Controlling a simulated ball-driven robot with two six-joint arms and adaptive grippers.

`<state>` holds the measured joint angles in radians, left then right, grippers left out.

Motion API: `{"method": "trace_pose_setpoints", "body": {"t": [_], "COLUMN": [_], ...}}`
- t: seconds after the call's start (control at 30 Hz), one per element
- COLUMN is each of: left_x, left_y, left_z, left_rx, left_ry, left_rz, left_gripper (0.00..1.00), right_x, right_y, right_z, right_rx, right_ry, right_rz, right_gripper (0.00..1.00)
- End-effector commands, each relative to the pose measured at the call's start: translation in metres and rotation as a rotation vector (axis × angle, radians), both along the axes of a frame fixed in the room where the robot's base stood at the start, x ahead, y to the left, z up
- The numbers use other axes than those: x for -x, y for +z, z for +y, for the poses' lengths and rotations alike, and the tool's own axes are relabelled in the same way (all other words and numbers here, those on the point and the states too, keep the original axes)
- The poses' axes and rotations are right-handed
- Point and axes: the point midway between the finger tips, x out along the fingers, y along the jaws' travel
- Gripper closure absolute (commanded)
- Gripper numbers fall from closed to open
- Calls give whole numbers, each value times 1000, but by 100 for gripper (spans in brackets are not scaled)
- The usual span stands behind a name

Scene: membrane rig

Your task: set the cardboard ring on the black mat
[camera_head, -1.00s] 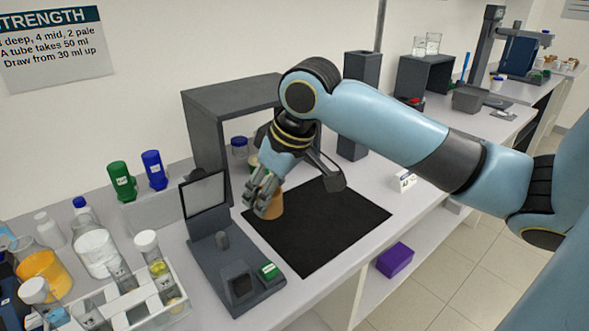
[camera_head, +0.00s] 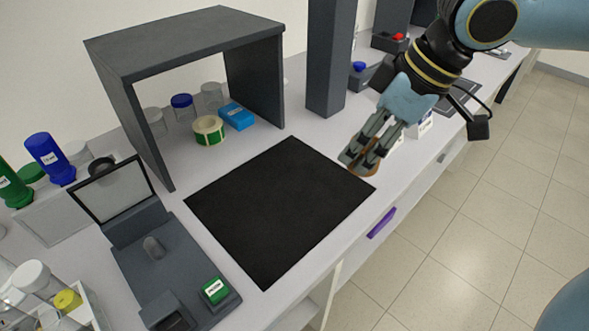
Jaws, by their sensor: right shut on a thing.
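The black mat (camera_head: 275,210) lies flat and bare on the bench in the middle of the view. My right gripper (camera_head: 360,160) is at its right corner, pointing down and to the left. It is shut on the brown cardboard ring (camera_head: 368,171), which is mostly hidden behind the fingers. The ring appears at the mat's right edge; I cannot tell whether it touches the surface. My left gripper is not in view.
A dark grey open stand (camera_head: 190,35) is behind the mat, with a tape roll (camera_head: 209,131), a blue box (camera_head: 237,116) and jars under it. A grey post (camera_head: 330,55) stands at the back. A grey device with a screen (camera_head: 165,265) stands left of the mat.

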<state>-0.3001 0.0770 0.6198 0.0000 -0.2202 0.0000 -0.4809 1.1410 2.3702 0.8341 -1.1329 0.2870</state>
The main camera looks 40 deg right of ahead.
Motion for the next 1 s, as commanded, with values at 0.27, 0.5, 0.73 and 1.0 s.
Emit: {"method": "trace_pose_setpoints", "body": {"t": [0.27, 0.5, 0.73, 1.0], "left_x": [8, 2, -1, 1], "left_y": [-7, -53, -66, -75], "left_z": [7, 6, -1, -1], "left_rx": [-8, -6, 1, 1], "left_ry": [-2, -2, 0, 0], "left_rz": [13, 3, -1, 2], "left_gripper": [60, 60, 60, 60], "right_x": [12, -13, -38, -74], "right_y": [-15, -37, -48, -70], "right_z": [-5, 6, 15, 31], "right_rx": [3, -9, -8, -9], "right_ry": [19, 15, 12, 16], "right_rz": [0, -11, -8, -4], "right_gripper": [68, 68, 68, 68]}}
